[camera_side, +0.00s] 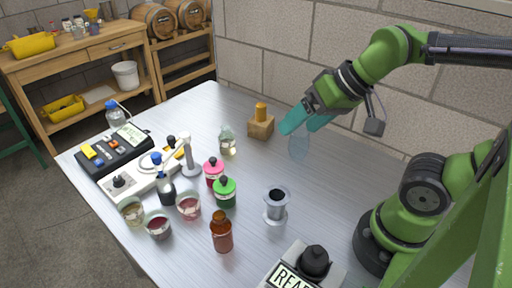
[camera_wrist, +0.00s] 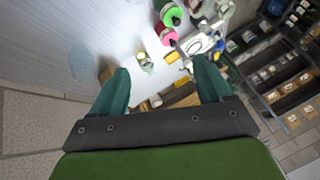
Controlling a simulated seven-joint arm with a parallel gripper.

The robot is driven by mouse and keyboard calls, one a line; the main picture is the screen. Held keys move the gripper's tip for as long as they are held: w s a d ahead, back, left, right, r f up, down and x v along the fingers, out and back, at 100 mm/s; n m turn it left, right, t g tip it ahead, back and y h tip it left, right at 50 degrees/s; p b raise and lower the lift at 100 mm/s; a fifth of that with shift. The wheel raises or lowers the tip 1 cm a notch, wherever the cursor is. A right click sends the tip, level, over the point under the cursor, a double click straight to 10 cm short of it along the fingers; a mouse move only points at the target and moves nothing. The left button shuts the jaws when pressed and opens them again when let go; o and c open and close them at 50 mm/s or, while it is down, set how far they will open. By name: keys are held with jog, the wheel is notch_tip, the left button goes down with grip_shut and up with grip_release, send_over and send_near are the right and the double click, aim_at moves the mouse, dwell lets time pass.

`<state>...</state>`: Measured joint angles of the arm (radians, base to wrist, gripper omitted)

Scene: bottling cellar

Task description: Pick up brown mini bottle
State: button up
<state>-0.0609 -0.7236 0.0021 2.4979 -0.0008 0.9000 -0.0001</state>
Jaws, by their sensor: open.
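The brown mini bottle (camera_side: 221,232) stands upright near the front edge of the metal table (camera_side: 330,182) in the side view. I cannot make it out in the wrist view. My gripper (camera_side: 304,125) is at the back right of the table, above the surface and well away from the brown bottle. Its two teal fingers are apart with nothing between them. The fingers also show in the wrist view (camera_wrist: 162,82).
A green-capped jar (camera_side: 225,192) and a pink-capped jar (camera_side: 213,172) stand behind the brown bottle. A metal cylinder (camera_side: 276,205) stands to its right and a black-knobbed device (camera_side: 314,262) at front right. A wooden block (camera_side: 261,127) and faint clear glass (camera_side: 299,147) are near my gripper.

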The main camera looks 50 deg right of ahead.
aim_at(217, 223)
jog(key=a+f+n+g, duration=0.35)
jog(key=a+n, duration=0.45)
jog(key=a, duration=0.8)
jog(key=shift+m+t+h, duration=0.3)
jog(key=shift+t+h, duration=0.15)
jog(key=shift+h, duration=0.05)
jog(key=x, duration=1)
jog(key=shift+w+f, duration=0.2)
jog(key=shift+w, duration=0.35)
jog(key=shift+a+x, duration=0.15)
jog(key=shift+x, duration=1.4)
jog(key=shift+a+x, duration=0.15)
jog(key=shift+x, duration=1.45)
jog(key=shift+w+r, duration=0.15)
jog(key=c, duration=1.1)
jog(key=shift+r, duration=0.1)
jog(key=shift+c, duration=0.2)
